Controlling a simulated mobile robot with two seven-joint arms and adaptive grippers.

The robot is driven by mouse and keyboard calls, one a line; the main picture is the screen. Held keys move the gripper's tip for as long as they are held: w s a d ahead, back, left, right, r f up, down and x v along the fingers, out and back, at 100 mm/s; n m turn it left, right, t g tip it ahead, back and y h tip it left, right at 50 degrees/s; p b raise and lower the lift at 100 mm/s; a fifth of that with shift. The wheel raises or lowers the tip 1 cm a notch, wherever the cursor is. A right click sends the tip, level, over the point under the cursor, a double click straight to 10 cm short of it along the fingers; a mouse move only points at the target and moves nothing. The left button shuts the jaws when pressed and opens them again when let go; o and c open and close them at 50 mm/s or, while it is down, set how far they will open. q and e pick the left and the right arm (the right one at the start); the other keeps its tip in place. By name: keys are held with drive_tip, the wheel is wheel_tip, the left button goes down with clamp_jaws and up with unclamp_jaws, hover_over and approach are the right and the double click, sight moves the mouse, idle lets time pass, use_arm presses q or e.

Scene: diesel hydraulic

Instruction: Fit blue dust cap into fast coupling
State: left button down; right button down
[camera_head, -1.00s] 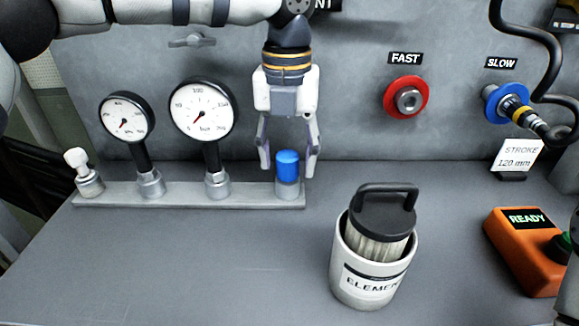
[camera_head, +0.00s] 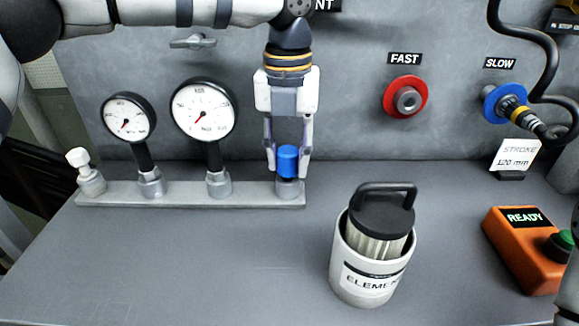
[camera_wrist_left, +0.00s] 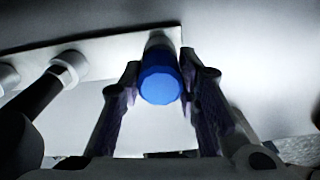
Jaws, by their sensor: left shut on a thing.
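The blue dust cap (camera_head: 288,160) sits upright on a metal fitting (camera_head: 289,187) at the right end of the grey rail. My left gripper (camera_head: 288,167) points down from above and is shut on the cap, one finger on each side. In the left wrist view the blue cap (camera_wrist_left: 160,86) shows between the two fingertips. The fast coupling (camera_head: 406,99), a metal socket with a red ring, is on the back panel under the FAST label, to the right of the gripper. Its socket is empty. My right gripper is not in view.
Two gauges (camera_head: 204,110) and a white-capped fitting (camera_head: 84,170) stand on the rail (camera_head: 250,196) to the left. A filter element in a white canister (camera_head: 352,285) stands front right. The blue-ringed slow coupling (camera_head: 488,104) holds a hose. An orange READY box (camera_head: 520,255) is at the right.

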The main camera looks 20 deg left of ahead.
use_arm(q)
drive_tip(key=shift+r, duration=1.5)
drive_tip(key=shift+r, duration=1.95)
